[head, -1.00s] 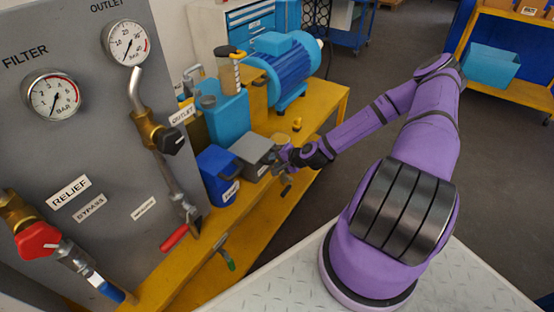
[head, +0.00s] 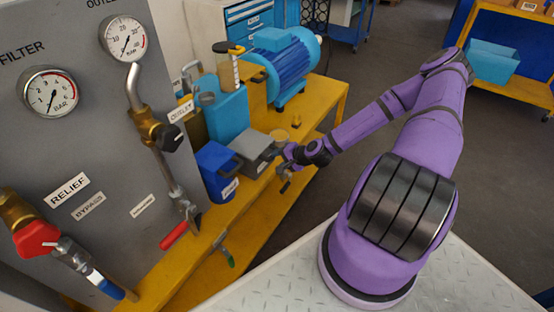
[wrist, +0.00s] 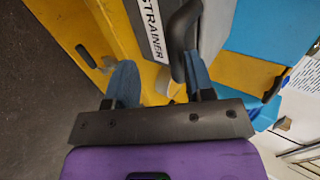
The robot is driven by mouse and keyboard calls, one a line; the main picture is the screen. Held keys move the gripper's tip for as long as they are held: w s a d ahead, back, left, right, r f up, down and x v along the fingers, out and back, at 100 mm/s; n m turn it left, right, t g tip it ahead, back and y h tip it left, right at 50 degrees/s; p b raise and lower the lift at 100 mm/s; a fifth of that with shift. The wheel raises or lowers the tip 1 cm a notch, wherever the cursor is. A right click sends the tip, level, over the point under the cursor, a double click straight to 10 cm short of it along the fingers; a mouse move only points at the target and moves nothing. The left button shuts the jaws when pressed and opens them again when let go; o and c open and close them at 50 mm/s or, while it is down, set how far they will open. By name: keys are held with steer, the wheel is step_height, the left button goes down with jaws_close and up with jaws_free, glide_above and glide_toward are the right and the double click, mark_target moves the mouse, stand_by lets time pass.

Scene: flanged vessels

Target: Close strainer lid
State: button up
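In the head view my gripper (head: 284,172) is at the bench's front edge, just right of a grey box-shaped body (head: 254,146). The strainer lid itself I cannot make out clearly, nor its angle.
A blue box (head: 214,168) and a taller blue vessel (head: 226,115) stand left of and behind the grey body. A blue motor (head: 284,65) is behind on the yellow bench (head: 322,98). A grey panel (head: 110,120) with gauges and valves borders the left.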

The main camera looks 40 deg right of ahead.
steer(key=v, duration=0.8)
steer(key=shift+s+d+r, duration=0.15)
steer(key=shift+s+r, duration=0.05)
steer(key=shift+s, duration=0.05)
steer(key=s+a+r+n+g+h, duration=0.15)
steer(key=r+n, duration=0.25)
steer(key=r, duration=0.6)
steer(key=s+a+r+n+g+h, duration=0.1)
steer(key=a+r+n+g+h, duration=0.15)
steer(key=r, duration=0.85)
steer(key=s+a+r+n+g+h, duration=0.1)
steer(key=r+n+g, duration=0.25)
steer(key=r, duration=0.65)
steer(key=s+a+r+n+t, duration=0.1)
steer(key=s+a+r, duration=0.4)
steer(key=s+r, duration=0.3)
steer(key=s+a+r+n+t+y, duration=0.1)
steer(key=s+a+r+n, duration=0.1)
steer(key=s+a+r, duration=0.3)
steer(key=s+r, duration=0.3)
steer(key=r, duration=0.2)
steer(key=shift+s+a+n+t, duration=0.2)
steer(key=shift+s+n+t, duration=0.1)
steer(key=shift+t, duration=0.05)
